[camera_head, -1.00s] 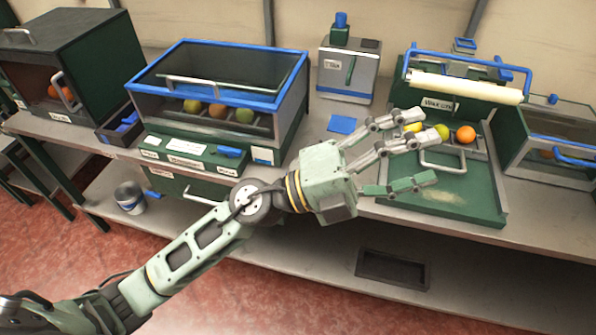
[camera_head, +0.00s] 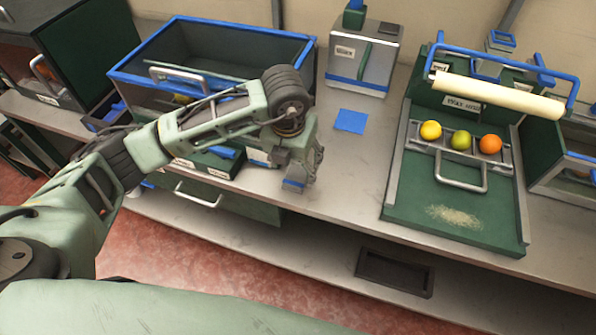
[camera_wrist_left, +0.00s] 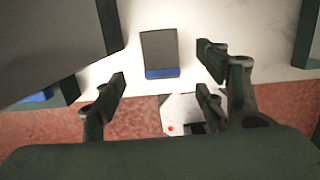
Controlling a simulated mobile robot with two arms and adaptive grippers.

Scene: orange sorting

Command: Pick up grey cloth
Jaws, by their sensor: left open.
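The grey cloth (camera_wrist_left: 160,45) looks like a flat grey rectangle with a blue band along its near edge. It lies on the pale counter, close to the front edge, in the left wrist view. In the head view only a small grey and blue part of it (camera_head: 292,186) shows below my left gripper (camera_head: 302,172). My left gripper (camera_wrist_left: 160,88) is open and points down, its fingers spread to both sides, with the cloth ahead between them. Nothing is held. My right gripper is not in view.
A blue square (camera_head: 351,121) lies on the counter (camera_head: 335,190). A blue-rimmed glass-topped case (camera_head: 220,30) stands at left. A green tray unit (camera_head: 410,210) with yellow, green and orange fruits stands at right. A grey machine (camera_head: 364,58) stands behind. The counter's front edge is near.

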